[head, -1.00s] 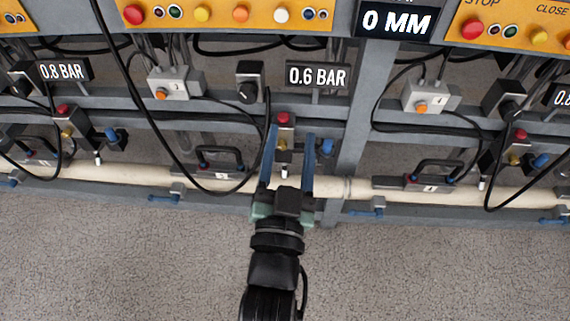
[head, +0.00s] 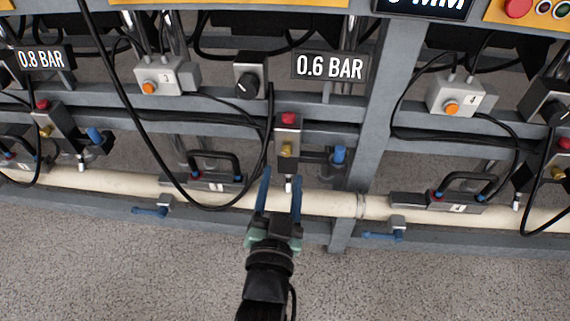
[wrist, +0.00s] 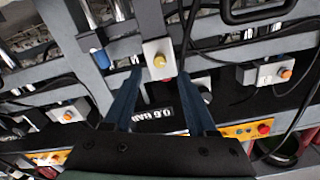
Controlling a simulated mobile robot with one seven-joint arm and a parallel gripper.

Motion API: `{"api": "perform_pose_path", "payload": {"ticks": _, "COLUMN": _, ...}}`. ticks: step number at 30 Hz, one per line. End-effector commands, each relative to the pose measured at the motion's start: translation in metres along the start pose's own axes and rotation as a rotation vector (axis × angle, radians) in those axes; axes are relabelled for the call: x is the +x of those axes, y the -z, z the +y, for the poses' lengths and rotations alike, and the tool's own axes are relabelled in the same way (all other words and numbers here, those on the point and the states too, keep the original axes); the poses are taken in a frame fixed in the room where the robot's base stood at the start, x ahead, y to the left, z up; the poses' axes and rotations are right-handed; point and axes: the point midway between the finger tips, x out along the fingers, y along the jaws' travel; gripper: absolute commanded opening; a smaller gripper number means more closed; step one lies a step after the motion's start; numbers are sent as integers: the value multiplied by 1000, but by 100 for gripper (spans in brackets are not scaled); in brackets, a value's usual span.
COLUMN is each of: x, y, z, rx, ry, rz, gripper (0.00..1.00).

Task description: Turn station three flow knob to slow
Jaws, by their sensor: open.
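At station three, a black rotary knob (head: 246,83) sits on a dark box just left of the 0.6 BAR display (head: 331,67); its pointer setting is too small to read. Below it is a silver valve block (head: 288,133) with a red cap and a brass knob (head: 287,150). I cannot tell for sure which of these is the flow knob. My gripper (head: 281,182) is open and empty, its blue fingers below the silver block in the head view. In the wrist view, the brass knob (wrist: 159,61) shows between the fingers, apart from them.
A grey box marked 3 (head: 165,77) with an orange button stands left of the black knob. Black cables hang left of the block. A blue lever (head: 339,156) is to its right. A pale pipe (head: 322,203) and a black handle (head: 216,165) lie low. The floor in front is clear.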

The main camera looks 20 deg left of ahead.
Motion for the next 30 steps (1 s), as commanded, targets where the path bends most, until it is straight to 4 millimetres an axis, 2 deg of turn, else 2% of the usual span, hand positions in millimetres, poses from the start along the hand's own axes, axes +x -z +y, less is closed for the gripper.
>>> {"api": "perform_pose_path", "payload": {"ticks": 3, "x": 21, "y": -2, "z": 1, "rx": -1, "ry": 1, "rz": 4, "gripper": 57}}
{"api": "perform_pose_path", "payload": {"ticks": 9, "x": 44, "y": -1, "z": 0, "rx": 0, "ry": 2, "rz": 2, "gripper": 57}}
{"api": "perform_pose_path", "payload": {"ticks": 15, "x": 54, "y": 0, "z": 0, "rx": -1, "ry": 0, "rz": 0, "gripper": 57}}
{"api": "perform_pose_path", "payload": {"ticks": 23, "x": 55, "y": 0, "z": 0, "rx": 0, "ry": 0, "rz": -1, "gripper": 57}}
{"api": "perform_pose_path", "payload": {"ticks": 24, "x": 55, "y": 0, "z": 0, "rx": 0, "ry": 0, "rz": 0, "gripper": 55}}
{"api": "perform_pose_path", "payload": {"ticks": 30, "x": 55, "y": 0, "z": 0, "rx": 0, "ry": 0, "rz": 0, "gripper": 19}}
